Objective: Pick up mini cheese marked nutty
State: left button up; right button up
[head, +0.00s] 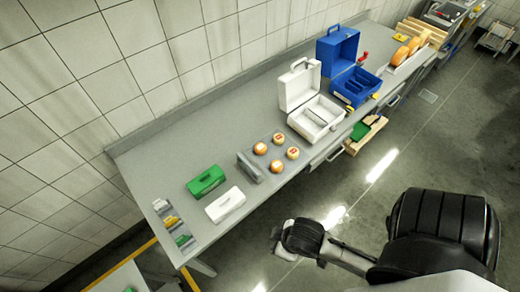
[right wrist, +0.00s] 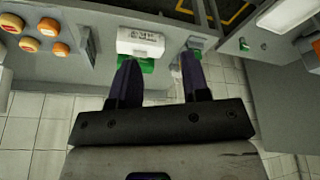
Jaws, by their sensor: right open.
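Several small round cheeses stand in a group on the grey table. In the head view the group has orange-topped ones, such as the left one (head: 261,148), and paler ones with reddish labels, such as the right one (head: 293,153). The markings are too small to read. My right gripper (right wrist: 160,75) is open and empty, apart from the cheeses. In the head view its arm is off the table's front edge. My left gripper is not seen.
A grey metal holder (head: 250,166) stands beside the cheeses. A green box (head: 206,181) and a white box (head: 225,204) lie to the left. An open white case (head: 315,118) and an open blue case (head: 356,86) stand to the right. The table (head: 165,160) has bare room behind.

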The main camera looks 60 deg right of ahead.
jog(key=shift+d, duration=0.1)
jog(key=o, duration=0.9)
jog(key=shift+o, duration=0.2)
